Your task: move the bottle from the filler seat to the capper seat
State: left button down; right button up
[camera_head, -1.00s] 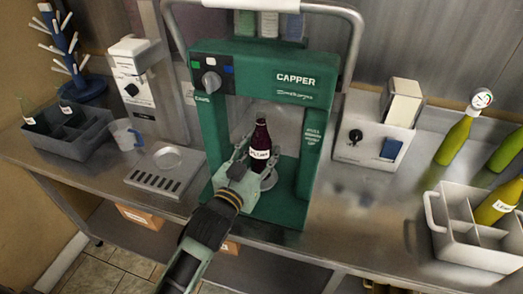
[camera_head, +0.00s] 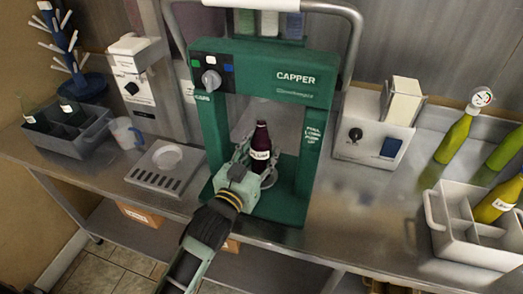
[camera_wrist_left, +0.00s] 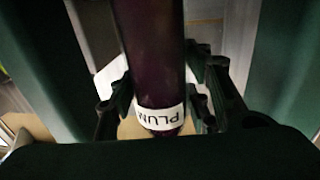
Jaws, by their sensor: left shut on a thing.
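The dark purple bottle (camera_head: 261,140) with a white label stands upright inside the green capper (camera_head: 266,72), over its seat. My left gripper (camera_head: 256,172) reaches into the capper from the front and is shut on the bottle. In the left wrist view the bottle (camera_wrist_left: 152,70) with its "PLUM" label lies between the fingers (camera_wrist_left: 158,100). Whether the bottle's base touches the seat is hidden by the gripper. The filler (camera_head: 137,75), with an empty round seat (camera_head: 168,157) above a slotted drip tray, stands left of the capper. My right gripper is not in view.
A grey crate (camera_head: 98,140) with bottles, a measuring jug (camera_head: 127,133) and a blue drying rack (camera_head: 82,87) are at left. A white and grey machine (camera_head: 372,134) stands right of the capper. A light crate (camera_head: 437,225) and yellow-green bottles (camera_head: 455,138) are at far right.

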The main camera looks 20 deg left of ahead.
pick_arm(q)
jog(key=shift+f, duration=0.15)
dwell(0.8)
jog(key=shift+f, duration=0.2)
dwell(0.4)
jog(key=c, duration=0.9)
grip_release()
jog(key=shift+o, duration=0.3)
jog(key=shift+f, duration=0.25)
jog(key=shift+s, duration=0.1)
jog(key=s+a, duration=0.2)
jog(key=s, duration=0.9)
jog(key=shift+s+r, duration=0.15)
jog(key=shift+s, duration=0.2)
